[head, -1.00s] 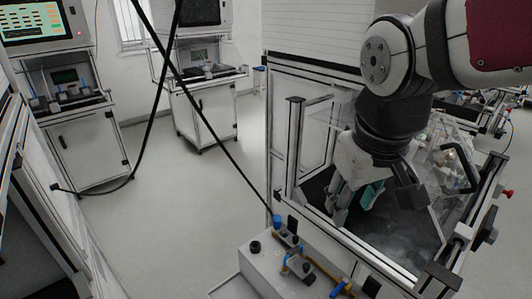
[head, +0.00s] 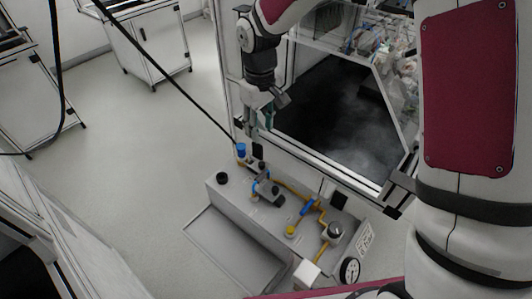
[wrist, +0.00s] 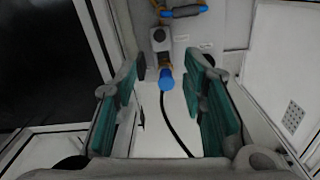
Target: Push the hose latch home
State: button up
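My gripper (head: 262,112) is just above and right of the connector in the head view. Its teal-padded fingers stand apart in the wrist view (wrist: 168,95), with nothing held.
Open pale floor (head: 130,150) lies to the left.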

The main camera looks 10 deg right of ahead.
aim_at(261, 163)
notch_tip(261, 163, down, 14)
jog(key=shift+r, duration=0.1)
dwell(0.5)
grip_shut()
